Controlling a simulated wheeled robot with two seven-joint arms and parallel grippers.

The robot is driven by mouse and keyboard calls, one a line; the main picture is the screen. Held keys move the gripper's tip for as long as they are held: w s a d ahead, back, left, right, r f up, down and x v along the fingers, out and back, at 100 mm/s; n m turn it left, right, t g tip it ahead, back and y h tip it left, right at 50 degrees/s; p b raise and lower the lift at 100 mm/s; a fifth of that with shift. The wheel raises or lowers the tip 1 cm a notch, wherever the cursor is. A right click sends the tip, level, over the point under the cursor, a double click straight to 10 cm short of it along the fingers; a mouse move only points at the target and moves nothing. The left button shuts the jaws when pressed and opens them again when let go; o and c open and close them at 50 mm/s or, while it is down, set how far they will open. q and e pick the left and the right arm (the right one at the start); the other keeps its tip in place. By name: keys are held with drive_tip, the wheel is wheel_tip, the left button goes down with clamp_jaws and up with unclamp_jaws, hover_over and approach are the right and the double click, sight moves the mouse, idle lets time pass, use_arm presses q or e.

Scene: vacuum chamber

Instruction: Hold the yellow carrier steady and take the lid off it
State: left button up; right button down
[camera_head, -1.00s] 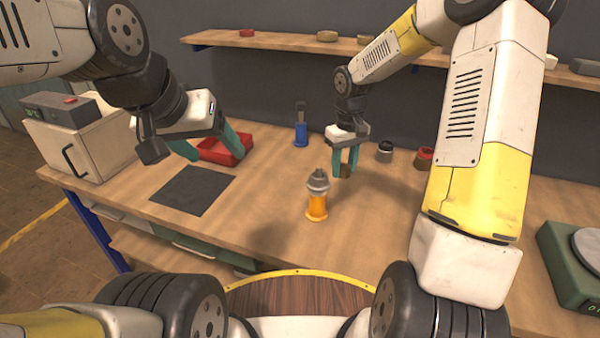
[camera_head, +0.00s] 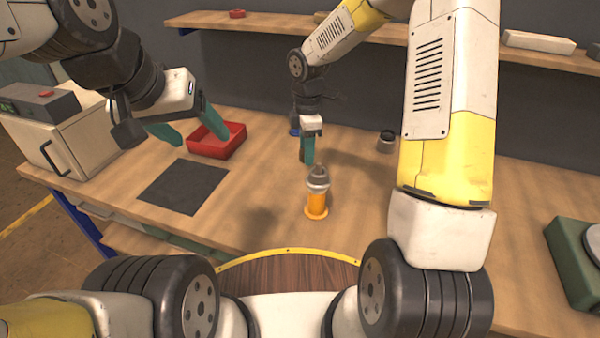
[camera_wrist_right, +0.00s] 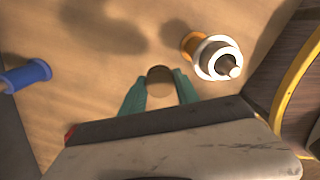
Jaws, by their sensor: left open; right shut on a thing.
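The yellow carrier (camera_head: 317,207) stands upright on the bench, with a white collar and a grey stepped top (camera_head: 318,175). It also shows in the right wrist view (camera_wrist_right: 190,43), right of the fingers. My right gripper (camera_head: 307,157) is just behind and above the carrier, apart from it in the wrist view. It is shut on a small brown cylinder (camera_wrist_right: 160,80), which is mostly hidden in the head view. My left gripper (camera_head: 205,142) is open and empty, left of the carrier near the red tray.
A red tray (camera_head: 216,150) and a dark mat (camera_head: 184,187) lie at the left. A blue carrier (camera_wrist_right: 27,76) stands behind my right gripper. A dark-topped pot (camera_head: 386,142) is further right. A green scale (camera_head: 572,255) sits at the right edge. Bench around the yellow carrier is clear.

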sight(296, 193)
drive_tip(key=a+f+n, duration=0.1)
drive_tip(key=f+n, duration=0.1)
drive_tip(key=f, duration=0.2)
drive_tip(key=a+f+n, duration=0.1)
drive_tip(key=f+n, duration=0.1)
drive_tip(key=f, duration=0.2)
drive_tip(key=a+f+n, duration=0.1)
drive_tip(key=f+n, duration=0.2)
drive_tip(key=f, duration=0.1)
drive_tip(key=shift+s+a+f, duration=0.1)
drive_tip(key=shift+s+f, duration=0.15)
drive_tip(key=shift+s, duration=0.15)
drive_tip(key=shift+f, duration=0.15)
drive_tip(key=c, duration=0.9)
unclamp_jaws()
